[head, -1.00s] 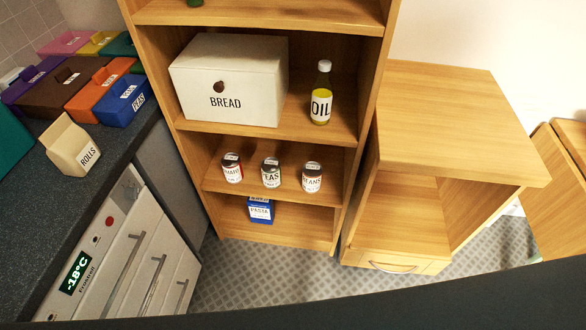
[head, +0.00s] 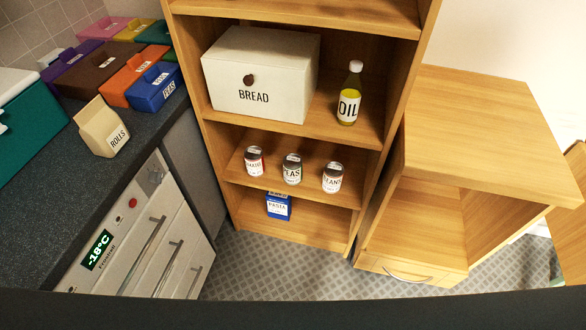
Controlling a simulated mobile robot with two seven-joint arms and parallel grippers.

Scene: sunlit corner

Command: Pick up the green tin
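Three small labelled tins stand upright in a row on the shelf below the bread box. The middle tin (head: 292,169), whose label reads "EAS" as far as it shows, has a dark greenish band and a grey lid. A tin with red on it (head: 254,161) stands to its left, and a tin labelled "BEANS" (head: 332,177) to its right. The tins stand apart with small gaps between them. Neither of my grippers is in view.
A bread box (head: 262,77) and an oil bottle (head: 349,94) stand on the shelf above. A blue pasta box (head: 278,206) is below. A cabinet (head: 480,130) stands right of the shelf unit; a counter (head: 60,165) with boxes is at left. Tiled floor shows between.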

